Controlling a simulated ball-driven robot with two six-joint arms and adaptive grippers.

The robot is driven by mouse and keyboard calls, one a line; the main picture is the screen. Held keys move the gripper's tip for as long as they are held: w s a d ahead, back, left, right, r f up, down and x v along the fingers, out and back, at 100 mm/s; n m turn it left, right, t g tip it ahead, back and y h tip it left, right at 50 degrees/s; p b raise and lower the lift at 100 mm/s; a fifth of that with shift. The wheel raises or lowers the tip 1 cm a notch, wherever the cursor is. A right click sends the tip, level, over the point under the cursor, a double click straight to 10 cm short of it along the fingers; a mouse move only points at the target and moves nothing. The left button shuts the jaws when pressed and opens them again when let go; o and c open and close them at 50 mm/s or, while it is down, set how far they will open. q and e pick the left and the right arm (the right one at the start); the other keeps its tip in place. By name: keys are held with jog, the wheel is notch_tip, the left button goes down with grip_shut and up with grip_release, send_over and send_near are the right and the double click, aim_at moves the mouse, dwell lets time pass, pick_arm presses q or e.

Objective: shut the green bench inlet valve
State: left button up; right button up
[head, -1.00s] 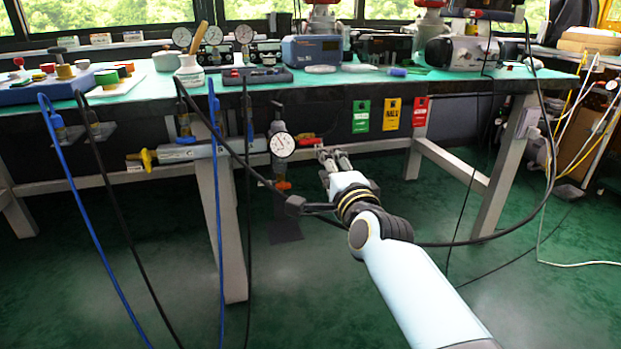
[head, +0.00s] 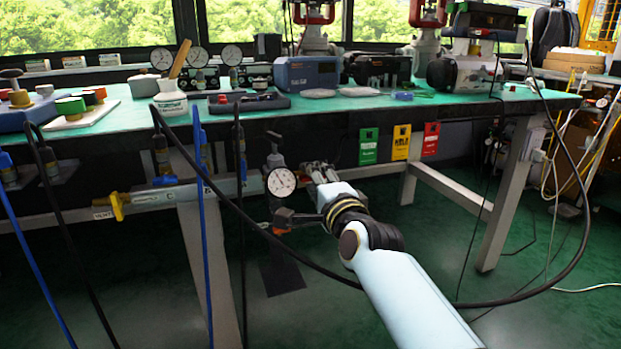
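My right gripper (head: 317,171) is under the front edge of the bench, just right of the round white pressure gauge (head: 281,182). Its fingers point away from me. They are at the right end of the inlet pipe (head: 160,198), where a red handle showed earlier; that handle is now hidden behind the gripper. I cannot tell whether the fingers are touching it or how far they are open. No green valve handle shows clearly. A yellow valve handle (head: 117,205) sits at the pipe's left end. My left gripper is out of view.
Green, yellow and red tags (head: 400,142) hang from the bench's front edge. The bench top (head: 330,108) carries gauges and instruments. The floor right of the arm is mostly clear.

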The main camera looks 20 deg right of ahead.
grip_shut()
jog(key=shift+n, duration=0.4)
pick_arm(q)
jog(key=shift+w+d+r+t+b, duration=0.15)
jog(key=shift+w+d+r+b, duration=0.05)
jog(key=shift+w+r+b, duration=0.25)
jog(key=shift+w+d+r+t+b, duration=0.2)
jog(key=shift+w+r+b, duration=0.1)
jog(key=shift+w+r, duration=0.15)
pick_arm(e)
jog(key=n, duration=1.7)
jog(key=shift+f, duration=0.2)
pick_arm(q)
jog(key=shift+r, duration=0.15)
